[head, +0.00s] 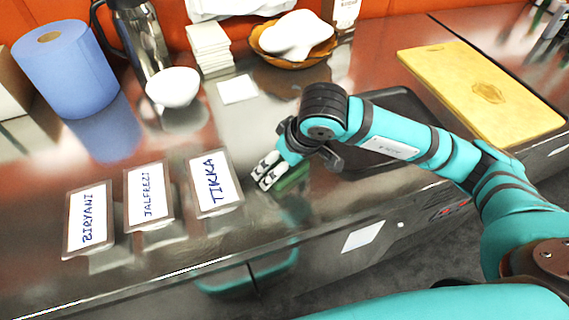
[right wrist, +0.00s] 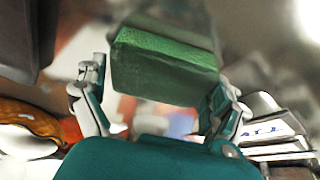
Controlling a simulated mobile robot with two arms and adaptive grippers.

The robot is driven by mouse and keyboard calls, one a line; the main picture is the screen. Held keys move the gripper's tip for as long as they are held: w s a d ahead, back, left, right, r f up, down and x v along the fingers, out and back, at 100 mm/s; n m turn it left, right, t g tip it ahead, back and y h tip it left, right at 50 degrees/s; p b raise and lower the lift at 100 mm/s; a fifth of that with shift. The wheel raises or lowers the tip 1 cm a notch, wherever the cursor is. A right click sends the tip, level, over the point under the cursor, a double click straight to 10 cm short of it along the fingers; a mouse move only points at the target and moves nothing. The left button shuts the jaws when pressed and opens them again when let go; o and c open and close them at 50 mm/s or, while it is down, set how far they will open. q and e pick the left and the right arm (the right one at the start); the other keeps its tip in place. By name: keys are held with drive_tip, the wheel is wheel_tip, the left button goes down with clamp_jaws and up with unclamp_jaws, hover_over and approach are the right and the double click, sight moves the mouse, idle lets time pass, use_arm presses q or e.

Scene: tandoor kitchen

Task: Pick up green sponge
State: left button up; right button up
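The green sponge (head: 294,180) lies on the steel counter close to its front edge, partly hidden by my right gripper (head: 266,171). In the right wrist view the sponge (right wrist: 165,62) is a green block with a darker side, between and just beyond my spread fingers. A small gap shows between the left finger and the sponge. The right finger is close to the sponge's edge; contact there is hard to tell. My left gripper is not in view.
Cards reading BIRYANI (head: 88,220), JALFREZI (head: 149,196) and TIKKA (head: 216,182) stand left of the gripper. A dark tray (head: 405,105) lies under my right arm. A yellow cutting board (head: 480,92) is at right. A blue roll (head: 65,68) and white bowl (head: 173,87) stand at back left.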

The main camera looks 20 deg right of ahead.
drive_tip(key=shift+c, duration=1.4)
drive_tip(key=shift+c, duration=0.3)
